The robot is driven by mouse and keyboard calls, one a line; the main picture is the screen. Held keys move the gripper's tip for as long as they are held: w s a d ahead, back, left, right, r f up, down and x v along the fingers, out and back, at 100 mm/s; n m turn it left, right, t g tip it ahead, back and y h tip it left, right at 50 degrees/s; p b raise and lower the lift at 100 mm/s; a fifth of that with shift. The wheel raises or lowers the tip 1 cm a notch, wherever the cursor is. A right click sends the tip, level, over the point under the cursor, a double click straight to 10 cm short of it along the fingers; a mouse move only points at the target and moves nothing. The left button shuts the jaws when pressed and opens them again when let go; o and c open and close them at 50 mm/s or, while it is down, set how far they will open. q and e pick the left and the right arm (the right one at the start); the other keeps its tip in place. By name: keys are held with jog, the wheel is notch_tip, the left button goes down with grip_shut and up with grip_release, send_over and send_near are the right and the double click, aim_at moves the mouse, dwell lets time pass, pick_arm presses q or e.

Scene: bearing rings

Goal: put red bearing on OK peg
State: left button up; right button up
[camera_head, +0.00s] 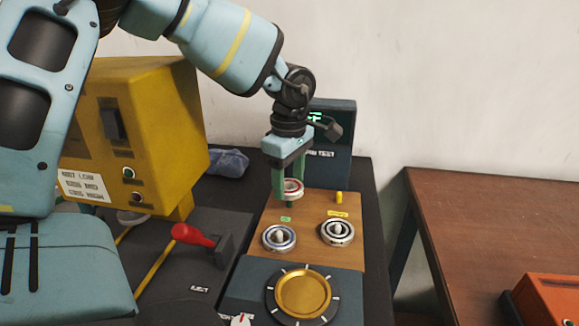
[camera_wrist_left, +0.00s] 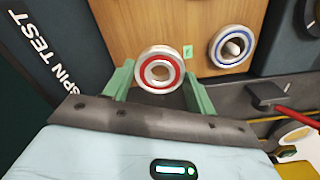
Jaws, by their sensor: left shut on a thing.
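The red bearing (camera_head: 293,188), a pale ring with a red band, is between the fingers of my left gripper (camera_head: 290,190). In the left wrist view the red bearing (camera_wrist_left: 159,70) shows face-on between the two green fingers (camera_wrist_left: 160,85). A short dark green peg (camera_head: 289,205) shows just below the bearing, behind a green label (camera_head: 286,219). The bearing appears above the peg; I cannot tell whether the peg's tip is inside the ring. A yellow peg (camera_head: 339,197) stands bare to the right, by a yellow label (camera_head: 338,213). My right gripper is not in view.
On the wooden board (camera_head: 312,203), a blue-banded bearing (camera_head: 279,237) and a black-banded bearing (camera_head: 337,232) sit nearer. A dark spin-test panel (camera_head: 333,160) stands behind. A gold dish (camera_head: 303,293) is in front, a red lever (camera_head: 192,235) and yellow machine (camera_head: 160,130) to the left.

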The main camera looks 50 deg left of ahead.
pick_arm(q)
jog(key=shift+f, duration=0.45)
jog(key=shift+f+b, duration=0.35)
jog(key=shift+f, duration=0.1)
jog(key=shift+f, duration=0.15)
jog(key=o, duration=1)
